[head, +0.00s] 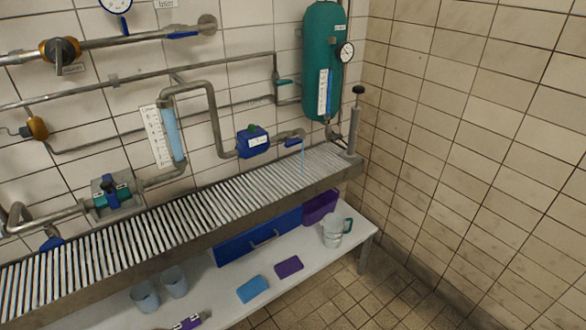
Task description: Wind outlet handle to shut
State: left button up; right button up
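A small blue handle (292,143) sits just under this spout. A blue box (253,141) with a green knob on top sits on the same pipe, to the left. An orange valve with a dark handle (63,52) is on the upper left pipe. I cannot read the labels, so which handle is marked outlet cannot be told. Neither of my grippers is in view.
The metal slatted rack (150,232) runs along the tiled wall. A green tank (324,60) with a gauge hangs at the back. The white shelf (320,262) below holds a jug (334,231), two cups and sponges. A post (354,125) stands at the rack's right end.

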aim_at(291, 142)
jog(key=z, duration=1.3)
jog(key=i, duration=1.45)
jog(key=u, duration=0.85)
jog(key=i, duration=0.65)
jog(key=u, duration=0.6)
